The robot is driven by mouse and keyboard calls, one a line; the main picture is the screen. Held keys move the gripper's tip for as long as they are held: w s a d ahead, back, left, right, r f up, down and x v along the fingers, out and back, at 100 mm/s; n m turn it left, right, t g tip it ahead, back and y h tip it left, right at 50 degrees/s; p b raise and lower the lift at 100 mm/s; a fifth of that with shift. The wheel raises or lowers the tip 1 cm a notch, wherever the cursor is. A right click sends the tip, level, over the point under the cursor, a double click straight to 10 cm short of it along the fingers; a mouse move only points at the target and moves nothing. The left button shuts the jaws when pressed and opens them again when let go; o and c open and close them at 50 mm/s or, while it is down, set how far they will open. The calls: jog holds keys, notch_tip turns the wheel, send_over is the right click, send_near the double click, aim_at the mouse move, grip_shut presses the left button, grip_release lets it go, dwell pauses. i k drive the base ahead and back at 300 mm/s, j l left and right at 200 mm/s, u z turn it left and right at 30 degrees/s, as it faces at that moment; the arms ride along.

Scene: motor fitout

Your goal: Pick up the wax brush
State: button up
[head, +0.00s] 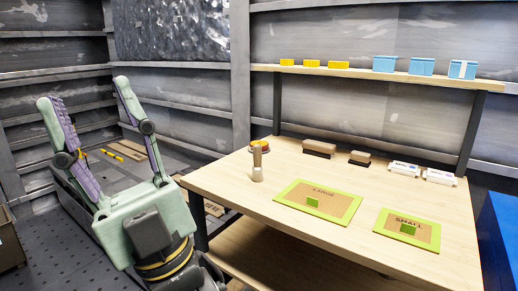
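What looks like the wax brush (257,172) stands upright near the left end of the wooden table, with a pale tan handle. A round orange-and-red item (262,148) sits directly behind it, partly hidden; I cannot tell whether they touch. Two brown blocks with dark undersides, a longer one (318,147) and a shorter one (360,157), lie farther back and also look like brushes. My gripper (83,90) is at the left, off the table, with its fingers pointing up and spread wide. It is open and empty, well apart from the brush.
Green-rimmed boards marked LARGE (289,186) and SMALL (385,225) lie at the table's (235,190) front, each with a green block. White items (440,177) lie back right. A shelf (345,71) above holds yellow and blue boxes. A blue object (503,235) stands at the right edge.

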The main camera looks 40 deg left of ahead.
aim_at(257, 176)
jog(key=j+z, duration=0.45)
jog(key=j, duration=0.85)
jog(key=i, duration=0.05)
